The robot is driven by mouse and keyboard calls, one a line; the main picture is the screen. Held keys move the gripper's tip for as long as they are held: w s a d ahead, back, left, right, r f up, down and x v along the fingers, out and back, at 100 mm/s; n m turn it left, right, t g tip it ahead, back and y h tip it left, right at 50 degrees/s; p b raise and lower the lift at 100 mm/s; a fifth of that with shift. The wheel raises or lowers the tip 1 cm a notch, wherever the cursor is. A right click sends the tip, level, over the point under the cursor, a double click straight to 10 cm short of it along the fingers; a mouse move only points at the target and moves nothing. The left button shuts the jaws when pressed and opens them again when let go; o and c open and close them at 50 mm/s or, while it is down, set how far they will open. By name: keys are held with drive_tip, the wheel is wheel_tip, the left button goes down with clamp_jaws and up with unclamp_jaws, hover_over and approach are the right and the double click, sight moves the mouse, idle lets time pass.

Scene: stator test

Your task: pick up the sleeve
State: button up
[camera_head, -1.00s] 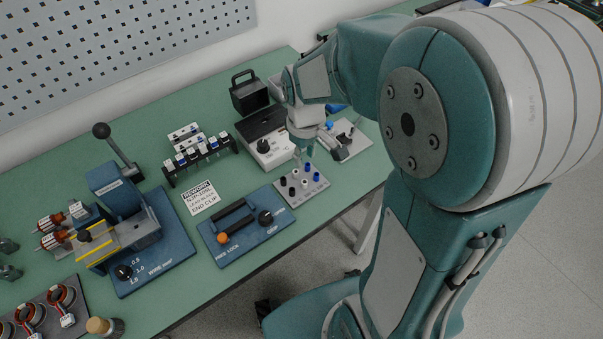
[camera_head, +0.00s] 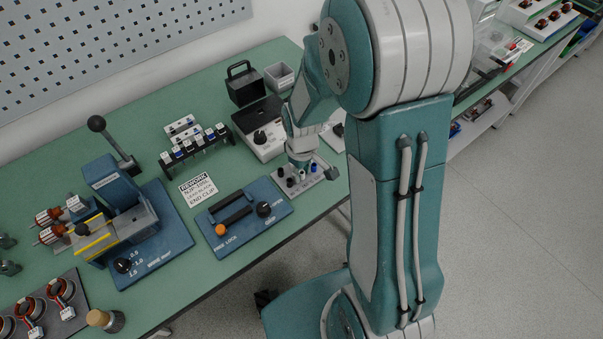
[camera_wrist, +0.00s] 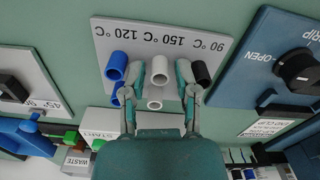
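The sleeves are short upright tubes on a grey plate (camera_wrist: 212,40) marked 90 °C, 150 °C and 120 °C. In the wrist view a white sleeve (camera_wrist: 159,70) stands between the fingertips of my gripper (camera_wrist: 160,72), with a gap on each side. A second white sleeve (camera_wrist: 155,103) stands nearer the palm. A blue sleeve (camera_wrist: 117,66) is left of the fingers, with another blue one partly hidden below it. A black sleeve (camera_wrist: 201,73) is close beside the right finger. In the head view my open gripper (camera_head: 302,168) is low over the plate and hides part of it.
A blue wire-lock fixture (camera_head: 280,217) with a knob lies left of the plate. A grey-white box with a black knob (camera_head: 262,138) stands behind. A rack of small parts (camera_head: 200,155) and a rework card (camera_head: 197,189) are further left. The table's front edge is close.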

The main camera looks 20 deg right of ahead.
drive_tip(key=c, duration=0.4)
drive_tip(key=shift+c, duration=0.2)
drive_tip(key=shift+r, duration=0.5)
wheel_tip(320, 180, up, 3)
drive_tip(key=shift+f, duration=0.2)
drive_tip(key=s+r, duration=0.9)
drive_tip(key=s, duration=0.5)
drive_tip(key=shift+r, duration=0.25)
